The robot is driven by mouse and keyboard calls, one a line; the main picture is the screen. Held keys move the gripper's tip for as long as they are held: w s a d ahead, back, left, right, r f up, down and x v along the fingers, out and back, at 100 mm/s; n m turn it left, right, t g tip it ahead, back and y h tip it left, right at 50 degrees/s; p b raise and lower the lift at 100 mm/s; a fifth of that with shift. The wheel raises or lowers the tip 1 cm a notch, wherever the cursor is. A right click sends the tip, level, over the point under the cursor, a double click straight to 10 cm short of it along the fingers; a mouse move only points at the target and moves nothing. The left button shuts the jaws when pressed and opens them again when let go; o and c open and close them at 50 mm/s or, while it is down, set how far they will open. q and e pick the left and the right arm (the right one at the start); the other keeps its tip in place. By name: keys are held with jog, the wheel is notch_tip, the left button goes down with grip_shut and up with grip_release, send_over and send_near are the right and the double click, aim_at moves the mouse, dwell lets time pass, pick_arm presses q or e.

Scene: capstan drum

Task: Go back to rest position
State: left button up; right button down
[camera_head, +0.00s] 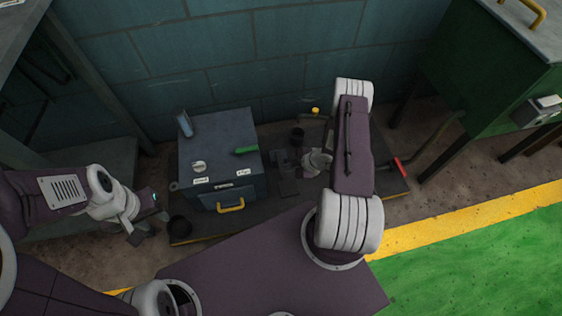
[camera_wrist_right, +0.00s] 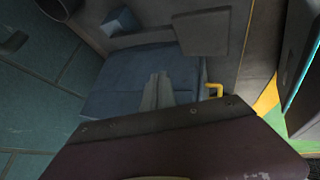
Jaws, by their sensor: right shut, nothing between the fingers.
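My left gripper (camera_head: 148,222) is at the left in the head view, beside the left end of the low dark platform. Its fingers look apart, with nothing seen between them. My right arm reaches down over the right part of the platform in the head view. In the right wrist view my right gripper (camera_wrist_right: 157,78) shows as two grey fingers close together, shut and empty. In the head view this box (camera_head: 218,135) stands left of my right arm.
A green handle (camera_head: 246,150) and a round knob (camera_head: 199,166) are on the box top. A dark cup (camera_head: 180,228) stands near my left gripper. A red-ended lever (camera_head: 398,166) is right of my right arm. A green cabinet (camera_head: 475,70) stands right; green floor (camera_head: 480,260) is clear.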

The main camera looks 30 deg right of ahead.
jog(key=w+a+r+n+t, duration=0.2)
jog(key=w+a+r+n, duration=0.1)
jog(key=w+r, duration=0.95)
jog(key=a+r+m+t+h, duration=0.15)
jog(key=a+r, duration=0.25)
jog(key=r, duration=1.4)
jog(key=s+r+m+g+h, duration=0.2)
jog(key=s+r+m+h, duration=0.1)
jog(key=s+m, duration=0.6)
jog(key=s+a+f+m+g, duration=0.1)
jog(key=s+f+m+g, duration=0.15)
jog(key=s, duration=0.55)
jog(key=s+f+m+g, duration=0.2)
jog(key=s+m+g, duration=0.2)
jog(key=s, duration=0.4)
notch_tip(320, 180, up, 38)
jog(key=p, duration=3.8)
jog(key=shift+w, duration=0.25)
